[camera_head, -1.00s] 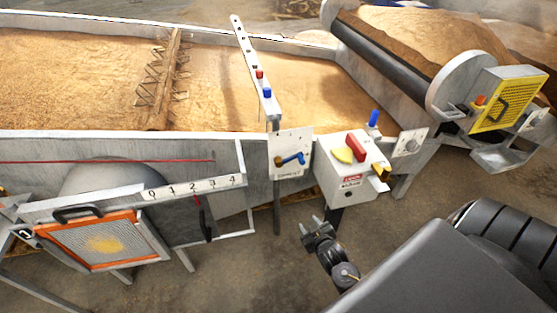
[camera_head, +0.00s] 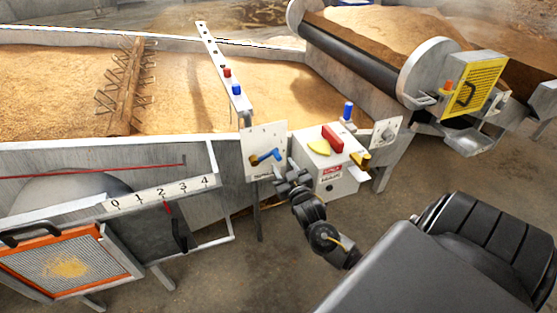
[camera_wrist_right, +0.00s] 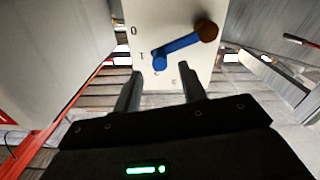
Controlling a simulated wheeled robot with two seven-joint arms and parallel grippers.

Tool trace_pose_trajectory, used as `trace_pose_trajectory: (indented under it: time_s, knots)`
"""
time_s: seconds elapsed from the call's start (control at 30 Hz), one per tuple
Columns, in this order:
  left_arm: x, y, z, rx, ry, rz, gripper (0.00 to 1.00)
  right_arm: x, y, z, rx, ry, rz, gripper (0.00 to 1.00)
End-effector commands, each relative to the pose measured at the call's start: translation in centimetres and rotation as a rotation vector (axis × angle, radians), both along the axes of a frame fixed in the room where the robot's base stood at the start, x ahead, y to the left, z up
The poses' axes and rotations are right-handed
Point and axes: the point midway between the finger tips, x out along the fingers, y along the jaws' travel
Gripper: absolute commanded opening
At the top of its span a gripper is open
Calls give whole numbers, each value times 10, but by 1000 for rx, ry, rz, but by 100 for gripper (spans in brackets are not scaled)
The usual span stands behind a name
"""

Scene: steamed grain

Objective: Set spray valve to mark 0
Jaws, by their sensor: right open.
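The spray valve looks to be the blue lever (camera_head: 268,156) with a brown end on a white upright plate (camera_head: 262,135). In the right wrist view the blue lever (camera_wrist_right: 182,47) lies slanted, its brown end (camera_wrist_right: 207,31) at upper right and its blue end at lower left. Small marks stand along the plate's left side, one like a 0, with the blue end near a lower mark that I cannot read surely. My right gripper (camera_wrist_right: 160,90) is open and empty, its fingers short of the plate and below the lever in that view. My left gripper is not in view.
A white control box (camera_head: 325,168) with red and yellow parts stands just right of the plate. A scale strip (camera_head: 160,193) marked 0 to 4 and an orange-framed screen (camera_head: 65,265) are at left. The grain bed's wall (camera_head: 90,152) runs behind.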

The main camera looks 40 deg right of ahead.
Motion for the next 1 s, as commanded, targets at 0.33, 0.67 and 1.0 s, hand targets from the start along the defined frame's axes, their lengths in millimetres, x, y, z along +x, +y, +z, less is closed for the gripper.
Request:
trace_pose_trajectory:
  time_s: [0.33,0.67,1.0]
  knots:
    - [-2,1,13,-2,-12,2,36,43,-15,-1,-1,1,1,41]
    - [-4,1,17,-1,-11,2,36,48,-16,-1,0,1,1,41]
    - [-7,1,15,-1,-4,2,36,47,-16,-1,0,2,2,1]
